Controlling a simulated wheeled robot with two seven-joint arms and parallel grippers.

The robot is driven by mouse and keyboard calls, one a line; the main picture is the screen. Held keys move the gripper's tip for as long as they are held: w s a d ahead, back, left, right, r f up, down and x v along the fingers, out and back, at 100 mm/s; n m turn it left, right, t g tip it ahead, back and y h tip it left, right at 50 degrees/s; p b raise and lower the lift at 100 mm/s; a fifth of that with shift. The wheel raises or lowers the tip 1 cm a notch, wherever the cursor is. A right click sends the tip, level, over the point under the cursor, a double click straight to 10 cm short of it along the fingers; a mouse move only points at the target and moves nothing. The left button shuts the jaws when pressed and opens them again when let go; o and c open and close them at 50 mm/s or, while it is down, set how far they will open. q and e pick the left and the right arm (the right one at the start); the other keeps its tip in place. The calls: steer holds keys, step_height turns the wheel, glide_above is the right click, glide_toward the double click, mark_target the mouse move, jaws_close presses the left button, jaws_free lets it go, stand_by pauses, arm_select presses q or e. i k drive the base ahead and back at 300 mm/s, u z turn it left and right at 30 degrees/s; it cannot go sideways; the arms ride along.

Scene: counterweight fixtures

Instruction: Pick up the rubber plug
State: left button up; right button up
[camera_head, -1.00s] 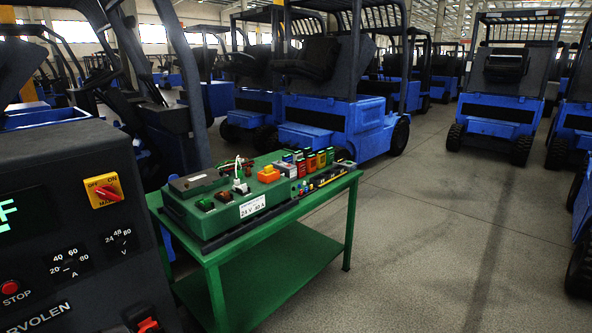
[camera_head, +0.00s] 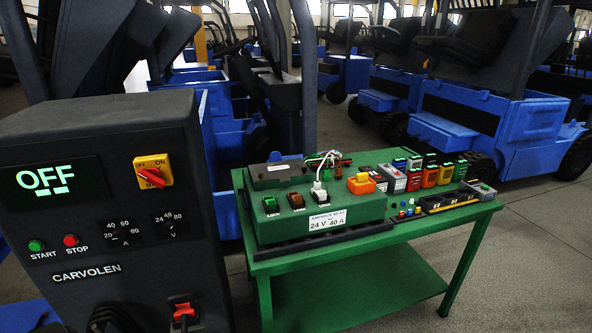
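I cannot make out the rubber plug for certain. Several small coloured pieces (camera_head: 410,208), among them red, yellow and blue ones, stand at the front of the green table (camera_head: 350,263), left of a black tray (camera_head: 447,201). They are too small to tell whether one is a rubber plug. Neither of my grippers shows in the head view.
A dark charger cabinet (camera_head: 105,200) reading OFF stands at the left. A green box (camera_head: 270,227) with rocker switches and a label sits on the table's left part. Coloured blocks (camera_head: 430,176) line the back right. Blue forklifts (camera_head: 480,115) stand behind; floor at right is clear.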

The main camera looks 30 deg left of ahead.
mark_target(361, 179)
steer(key=u, duration=0.85)
steer(key=i, duration=0.95)
steer(key=u, duration=0.6)
